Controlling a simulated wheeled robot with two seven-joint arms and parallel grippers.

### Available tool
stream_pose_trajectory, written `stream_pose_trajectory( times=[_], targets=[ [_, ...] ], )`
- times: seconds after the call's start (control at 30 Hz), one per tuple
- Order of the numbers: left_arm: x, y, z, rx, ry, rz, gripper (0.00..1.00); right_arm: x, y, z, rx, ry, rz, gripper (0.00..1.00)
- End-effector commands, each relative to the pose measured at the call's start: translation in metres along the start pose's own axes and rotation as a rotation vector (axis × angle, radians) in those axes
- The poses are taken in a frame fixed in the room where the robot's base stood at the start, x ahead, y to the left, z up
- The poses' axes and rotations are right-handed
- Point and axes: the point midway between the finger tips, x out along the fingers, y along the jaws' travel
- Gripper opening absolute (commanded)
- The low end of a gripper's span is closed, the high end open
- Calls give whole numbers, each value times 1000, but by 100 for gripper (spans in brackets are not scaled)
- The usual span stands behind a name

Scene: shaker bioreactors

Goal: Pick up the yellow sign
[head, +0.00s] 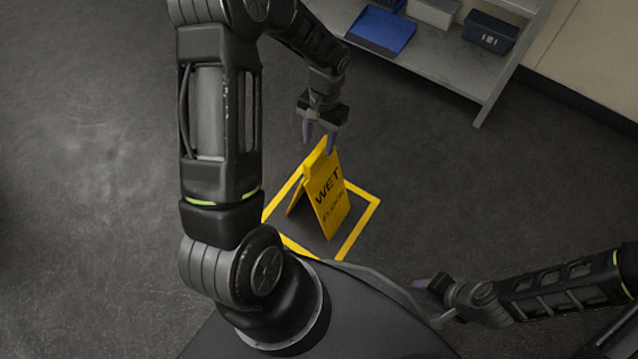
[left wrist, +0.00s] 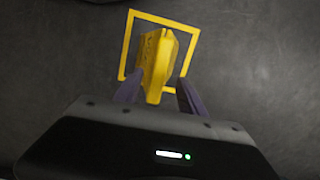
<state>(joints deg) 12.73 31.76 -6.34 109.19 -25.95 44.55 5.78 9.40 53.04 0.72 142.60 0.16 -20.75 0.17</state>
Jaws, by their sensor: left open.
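The yellow sign (head: 330,193) stands upright as a folded A-frame on the floor, with "WET FLOOR" lettering on its face. It stands within a yellow square outline (head: 364,220) on the floor. My left gripper (head: 319,139) is open just above the top of the sign, with its purple fingers pointing down. In the left wrist view the sign (left wrist: 158,62) shows from above, and its top edge lies between the open fingers of my left gripper (left wrist: 158,95). I cannot tell whether the fingers touch it. My right gripper (head: 428,284) is low at the right, away from the sign.
A grey shelf unit (head: 440,58) stands at the top, holding a blue tray (head: 381,31), a white box (head: 433,11) and a dark blue bin (head: 490,32). Grey floor (head: 480,190) is open to the right of the sign and on the left.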

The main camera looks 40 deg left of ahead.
Motion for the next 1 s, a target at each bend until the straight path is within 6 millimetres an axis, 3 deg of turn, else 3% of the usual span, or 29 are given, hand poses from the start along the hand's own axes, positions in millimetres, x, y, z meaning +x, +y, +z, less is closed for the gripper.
stream_pose_trajectory(
  times=[0.23, 0.63, 1.0],
  targets=[
    [24, 0, 0, 1, -2, 0, 47, 8, 5, -2, 3, 5, 2, 36],
    [31, 0, 1, 0, -1, 0, 47, 10, 6, -3, 4, 7, 3, 36],
    [77, 3, 3, 0, -2, 1, 47, 30, 16, -8, 10, 20, 8, 36]
  ],
)
